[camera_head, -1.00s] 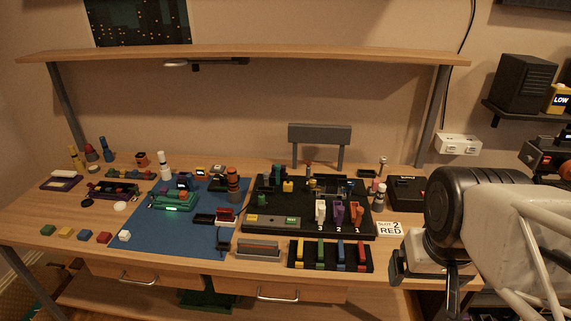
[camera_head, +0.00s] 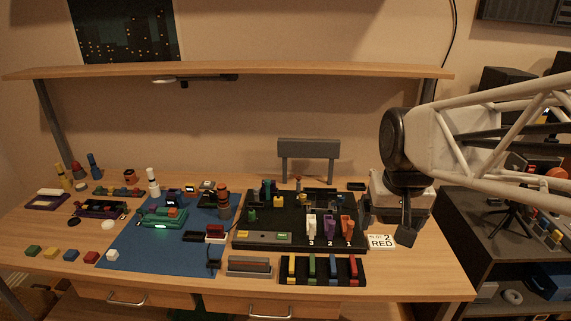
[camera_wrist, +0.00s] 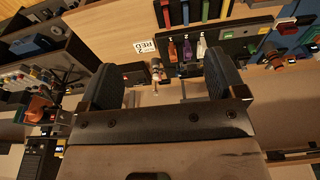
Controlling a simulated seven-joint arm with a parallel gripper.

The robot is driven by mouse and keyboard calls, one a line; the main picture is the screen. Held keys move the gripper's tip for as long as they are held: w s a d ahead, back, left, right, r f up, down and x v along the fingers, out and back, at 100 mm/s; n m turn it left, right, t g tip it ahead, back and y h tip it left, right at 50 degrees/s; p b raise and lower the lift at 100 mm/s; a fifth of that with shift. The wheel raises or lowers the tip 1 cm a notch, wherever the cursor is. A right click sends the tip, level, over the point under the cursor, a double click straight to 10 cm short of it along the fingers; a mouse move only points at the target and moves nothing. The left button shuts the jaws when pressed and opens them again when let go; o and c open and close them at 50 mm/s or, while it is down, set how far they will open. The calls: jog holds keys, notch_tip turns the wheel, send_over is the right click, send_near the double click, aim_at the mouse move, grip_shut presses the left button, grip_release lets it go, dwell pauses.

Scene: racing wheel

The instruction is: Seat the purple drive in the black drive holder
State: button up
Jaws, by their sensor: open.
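A purple upright piece (camera_head: 329,230) stands between a white one and an orange one on the black board (camera_head: 262,240) on the workbench. It also shows in the wrist view (camera_wrist: 188,50). I cannot tell for certain that it is the drive. A black holder (camera_head: 325,281) with several coloured sticks lies at the bench front; it also shows in the wrist view (camera_wrist: 262,4). I cannot tell if it is the drive holder. My gripper (camera_head: 406,235) is near the right part of the bench, right of the board. In the wrist view my gripper (camera_wrist: 160,68) is open with nothing between its fingers.
A card reading 2 RED (camera_head: 381,240) lies beside my gripper. A blue mat (camera_head: 150,258) with several devices covers the middle left. A grey bracket (camera_head: 308,148) stands at the back. A dark shelf unit (camera_head: 490,230) stands right of the bench. The front right corner of the bench is clear.

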jog(key=w+a, duration=0.4)
jog(key=w, duration=0.6)
jog(key=w+a+f+g, duration=0.1)
jog(key=w+a, duration=0.2)
jog(key=w, duration=0.7)
jog(key=w+a, duration=0.4)
jog(key=w, duration=0.6)
jog(key=shift+g, duration=0.6)
jog(key=w+a+f, duration=0.5)
jog(key=w, duration=0.2)
jog(key=w+a+f, duration=0.6)
jog(key=w, duration=0.2)
jog(key=w+a+f, duration=0.5)
jog(key=w+a, duration=0.1)
jog(key=w, duration=0.1)
jog(key=shift+w+f, duration=0.25)
jog(key=shift+w, duration=0.05)
jog(key=shift+w+a+f, duration=0.15)
jog(key=shift+a+f, duration=0.05)
jog(key=shift+f, duration=0.1)
jog(key=shift+f, duration=1.2)
jog(key=shift+f, duration=0.1)
